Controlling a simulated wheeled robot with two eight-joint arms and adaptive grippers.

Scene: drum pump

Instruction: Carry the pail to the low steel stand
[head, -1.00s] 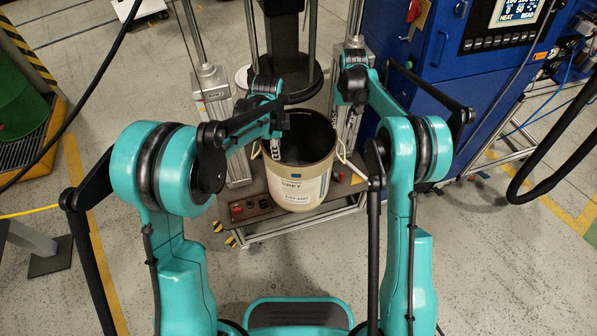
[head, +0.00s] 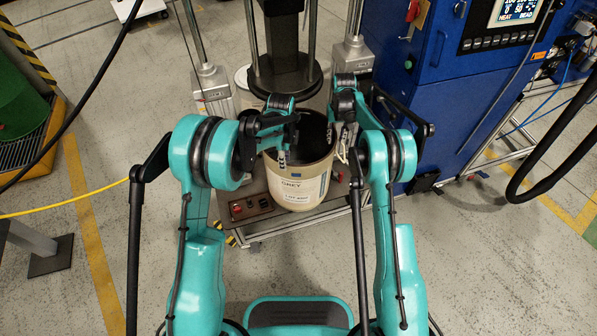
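My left gripper (head: 282,160) is at the pail's left rim, fingers pointing down. My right gripper (head: 343,154) is at the pail's right side, near its handle. Both handles are largely hidden behind the grippers and arms. I cannot tell whether either gripper is open or shut, or touching the pail. A grey metal piece (head: 32,238) at the left edge may be part of the low steel stand; I cannot tell.
The pump's column and black follower plate (head: 285,80) stand just behind the pail, between two uprights. A blue control cabinet (head: 430,100) is at the right. A yellow cable (head: 70,206) crosses the floor at left.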

